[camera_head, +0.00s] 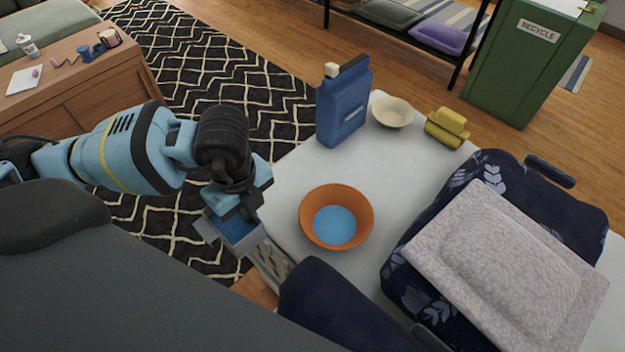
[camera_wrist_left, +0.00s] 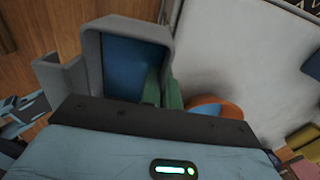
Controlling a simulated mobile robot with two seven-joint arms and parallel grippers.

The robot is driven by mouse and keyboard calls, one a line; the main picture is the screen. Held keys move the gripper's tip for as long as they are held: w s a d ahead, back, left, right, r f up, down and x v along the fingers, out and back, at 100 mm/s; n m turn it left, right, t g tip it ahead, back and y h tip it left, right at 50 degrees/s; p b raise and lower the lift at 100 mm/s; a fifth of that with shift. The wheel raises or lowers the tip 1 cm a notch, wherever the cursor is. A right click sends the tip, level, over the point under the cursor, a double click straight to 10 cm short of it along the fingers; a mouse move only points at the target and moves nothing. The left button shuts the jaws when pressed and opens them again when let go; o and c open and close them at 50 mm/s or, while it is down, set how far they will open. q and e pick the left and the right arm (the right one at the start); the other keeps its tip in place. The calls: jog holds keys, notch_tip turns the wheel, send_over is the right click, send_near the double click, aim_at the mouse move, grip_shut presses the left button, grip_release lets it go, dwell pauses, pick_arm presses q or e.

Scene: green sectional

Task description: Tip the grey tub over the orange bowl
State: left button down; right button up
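The grey tub (camera_head: 250,243) is in my left gripper (camera_head: 241,208), just left of the white tabletop's near-left edge. Blue shows inside it. In the left wrist view the tub's rim (camera_wrist_left: 128,27) is in front of the gripper, and the green fingertips (camera_wrist_left: 165,92) close on its side wall. The orange bowl (camera_head: 312,232) stands on the white table to the right of the tub, apart from it, with blue contents in its bottom. Part of the bowl's rim (camera_wrist_left: 214,102) shows in the left wrist view beyond the gripper. My right gripper is out of view.
A blue jug (camera_head: 343,108), a cream bowl (camera_head: 393,113) and a yellow roll (camera_head: 446,128) stand behind the orange bowl. A navy patterned bag (camera_head: 420,255) with a grey cushion (camera_head: 510,270) fills the table's right. Bare white tabletop (camera_head: 290,172) surrounds the bowl.

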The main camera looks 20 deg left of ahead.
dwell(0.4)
pick_arm(q)
jog(key=w+d+r+n, duration=0.2)
jog(key=r+n, duration=0.8)
jog(key=n, duration=0.2)
jog(key=w+d+r+n, duration=0.2)
jog(key=r+n, duration=0.9)
jog(key=n, duration=0.2)
jog(key=shift+w+r, duration=0.15)
jog(key=shift+r, duration=0.05)
jog(key=shift+d, duration=0.1)
